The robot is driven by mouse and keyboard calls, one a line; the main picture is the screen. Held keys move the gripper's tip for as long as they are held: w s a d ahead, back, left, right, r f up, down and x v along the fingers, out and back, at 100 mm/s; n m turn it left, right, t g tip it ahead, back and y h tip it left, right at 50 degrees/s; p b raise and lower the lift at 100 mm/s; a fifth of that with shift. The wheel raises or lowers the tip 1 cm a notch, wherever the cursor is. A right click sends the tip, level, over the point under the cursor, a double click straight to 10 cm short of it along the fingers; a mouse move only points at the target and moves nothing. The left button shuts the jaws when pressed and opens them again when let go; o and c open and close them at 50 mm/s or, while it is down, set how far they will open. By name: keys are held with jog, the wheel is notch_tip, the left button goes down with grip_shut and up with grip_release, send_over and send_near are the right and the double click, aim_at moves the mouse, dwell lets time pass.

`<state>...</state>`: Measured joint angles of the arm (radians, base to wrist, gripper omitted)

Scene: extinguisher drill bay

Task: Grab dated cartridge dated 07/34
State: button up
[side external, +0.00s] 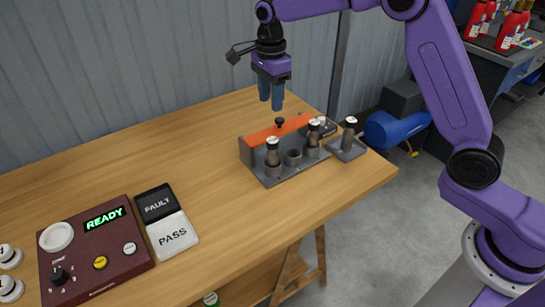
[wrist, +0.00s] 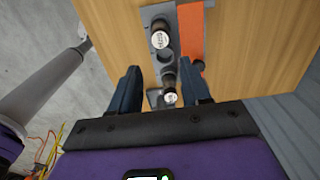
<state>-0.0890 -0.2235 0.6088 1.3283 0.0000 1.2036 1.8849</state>
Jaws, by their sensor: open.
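Dark cartridges with white labelled tops stand in a grey rack (side external: 270,180). One cartridge (side external: 273,152) is in the near-left socket, and another cartridge (side external: 313,134) is further right. An empty socket (side external: 293,158) lies between them. A third cartridge (side external: 348,136) stands apart in a small grey tray (side external: 346,153). In the wrist view, one cartridge (wrist: 160,38) is beyond the fingertips and another (wrist: 169,92) shows between the fingers. The dates are too small to read, so I cannot tell which is 07/34. My gripper (side external: 271,104) is open and empty, pointing down above and behind the rack.
An orange bar (side external: 277,131) with a black knob (side external: 279,121) runs along the back of the rack. A maroon panel (side external: 95,250) reads READY, beside FAULT (side external: 156,203) and PASS (side external: 172,236) pads. The table between panel and rack is clear.

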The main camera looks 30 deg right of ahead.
aim_at(273, 140)
notch_tip(273, 140, down, 12)
jog(key=shift+r, duration=0.15)
jog(key=shift+d+f, duration=0.15)
jog(key=shift+f, duration=1.2)
jog(key=shift+d+f, duration=0.1)
jog(key=shift+f, duration=1.25)
jog(key=c, duration=0.8)
grip_shut()
jog(key=shift+r, duration=0.15)
